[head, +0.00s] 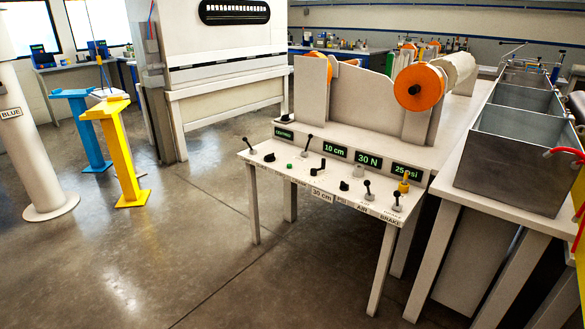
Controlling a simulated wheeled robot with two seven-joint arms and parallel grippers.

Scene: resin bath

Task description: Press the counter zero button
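A white control bench (330,190) stands right of the middle, with a sloped panel of several levers, knobs and buttons. A small green button (290,167) sits left on this panel, between a black knob (269,157) and a black-topped lever (307,146). The small labels are too blurred to tell which control is the counter zero button. A display above reads 10 cm (334,150); another reads 30 N (368,158). Neither of my grippers shows in the head view.
A metal tank (515,150) on a white table stands at the right. Orange-flanged rollers (418,87) rise behind the panel. Blue (83,130) and yellow (122,150) stands and a white column are at left. The floor in front of the bench is clear.

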